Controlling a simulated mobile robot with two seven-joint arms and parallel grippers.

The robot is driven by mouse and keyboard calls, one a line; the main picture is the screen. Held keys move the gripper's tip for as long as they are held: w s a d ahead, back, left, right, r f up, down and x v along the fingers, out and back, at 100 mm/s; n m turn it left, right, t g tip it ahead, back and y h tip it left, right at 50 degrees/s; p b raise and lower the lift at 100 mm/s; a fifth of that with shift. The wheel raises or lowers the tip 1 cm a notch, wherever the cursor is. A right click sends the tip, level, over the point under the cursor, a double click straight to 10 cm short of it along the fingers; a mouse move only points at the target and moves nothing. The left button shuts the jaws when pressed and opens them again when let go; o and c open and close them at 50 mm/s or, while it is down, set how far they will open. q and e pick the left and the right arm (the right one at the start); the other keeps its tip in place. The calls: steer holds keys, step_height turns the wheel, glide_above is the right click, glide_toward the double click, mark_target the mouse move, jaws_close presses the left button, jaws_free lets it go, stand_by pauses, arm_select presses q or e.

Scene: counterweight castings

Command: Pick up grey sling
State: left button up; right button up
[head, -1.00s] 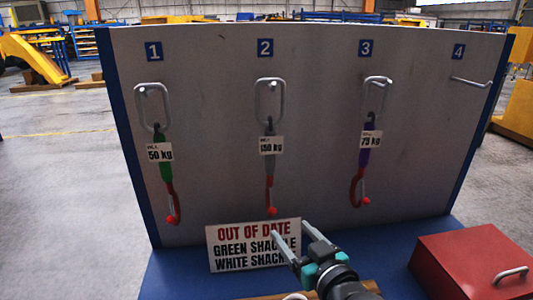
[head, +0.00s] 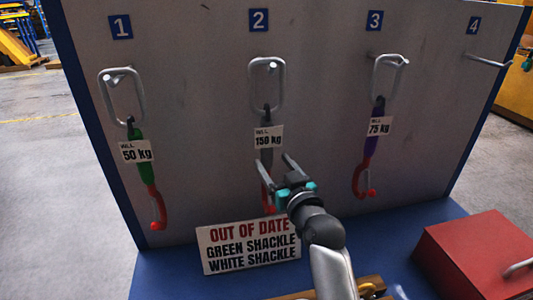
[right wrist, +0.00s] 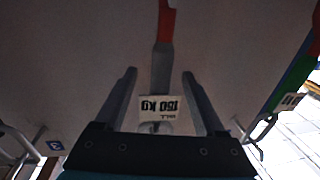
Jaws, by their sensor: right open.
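The grey sling (head: 266,155) hangs on the board below the number 2, from a metal ring (head: 267,85), with a 150 kg tag (head: 268,137) and a red hook at its lower end. My right gripper (head: 273,163) is open in front of the sling's lower part and partly hides the hook. In the right wrist view, the grey sling (right wrist: 161,70) runs between the two open fingers of the right gripper (right wrist: 160,74), with no visible contact. The picture there is upside down. My left gripper is not in view.
A green sling (head: 140,170) hangs at number 1 and a purple sling (head: 371,146) at number 3. The peg at 4 (head: 487,61) is empty. An "out of date" sign (head: 248,245) stands below, listing green and white shackles. A red box (head: 480,255) sits at right.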

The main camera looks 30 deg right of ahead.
mark_target(264, 149)
steer(key=shift+w+d, duration=0.1)
steer(key=shift+w, duration=1.1)
steer(key=w, duration=0.4)
steer(key=shift+r, duration=0.3)
steer(key=shift+w+d, duration=0.15)
steer(key=shift+w, duration=0.5)
jaws_close()
steer(key=shift+r, duration=0.2)
